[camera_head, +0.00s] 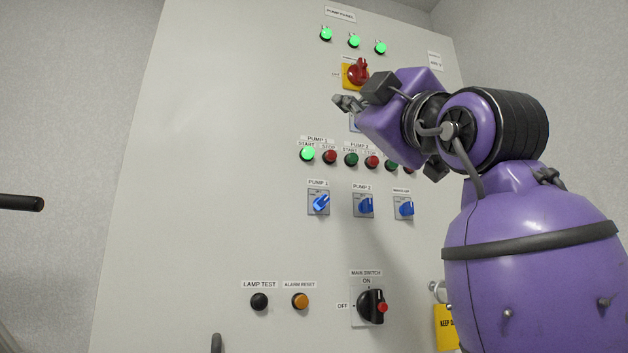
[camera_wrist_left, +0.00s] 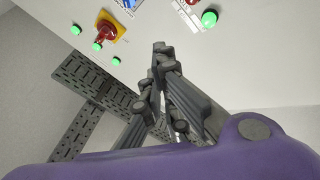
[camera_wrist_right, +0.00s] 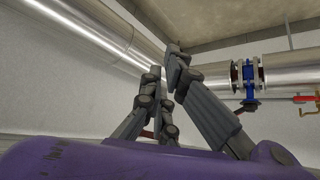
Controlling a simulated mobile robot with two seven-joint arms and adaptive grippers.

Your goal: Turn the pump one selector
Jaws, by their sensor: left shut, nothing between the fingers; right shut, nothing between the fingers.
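The pump one selector (camera_head: 320,203) is a blue knob on a small grey plate, under a PUMP 1 label on the pale panel (camera_head: 200,150). Its handle is tilted, with the upper end toward the right. My left gripper (camera_head: 345,103) is shut and empty, above and slightly right of the selector, near the yellow and red rotary switch (camera_head: 357,72). Its closed fingers also show in the left wrist view (camera_wrist_left: 160,50); whether they touch the panel I cannot tell. My right gripper (camera_wrist_right: 165,72) is shut and empty, away from the panel, with pipes behind it.
The blue pump two selector (camera_head: 364,205) and another blue selector (camera_head: 404,208) sit to the right. A row of START and STOP buttons, with a lit green one (camera_head: 307,154), is above. The main switch (camera_head: 372,306) is below. The panel's left side is bare.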

